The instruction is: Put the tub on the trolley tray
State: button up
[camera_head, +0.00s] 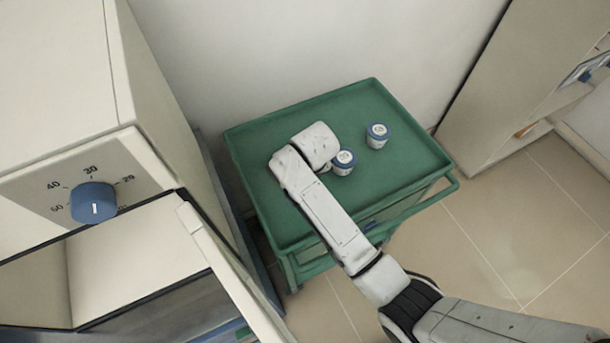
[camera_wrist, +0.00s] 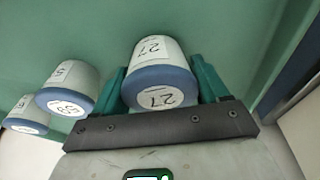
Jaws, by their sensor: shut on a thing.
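A white tub with a blue band and the number 27 (camera_wrist: 160,85) sits between the green fingers of my gripper (camera_wrist: 162,78) in the wrist view. The gripper is shut on it. In the head view my arm hides both the gripper and this tub. They are over the left middle part of the green trolley tray (camera_head: 285,115). The tray's green surface fills the background of the wrist view (camera_wrist: 255,20). I cannot tell whether the held tub touches it.
Two similar tubs stand on the tray, one close beside my wrist (camera_head: 344,162) and one farther right (camera_head: 377,136). A furnace with a blue dial (camera_head: 94,202) and an open door stands at left. The tray's right front is clear.

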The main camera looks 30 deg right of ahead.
jog(key=shift+f, duration=0.6)
jog(key=shift+f, duration=0.15)
jog(key=o, duration=1.1)
jog(key=shift+o, duration=0.2)
jog(key=v, duration=1.2)
jog(key=shift+r, duration=0.2)
jog(key=shift+s+f, duration=0.1)
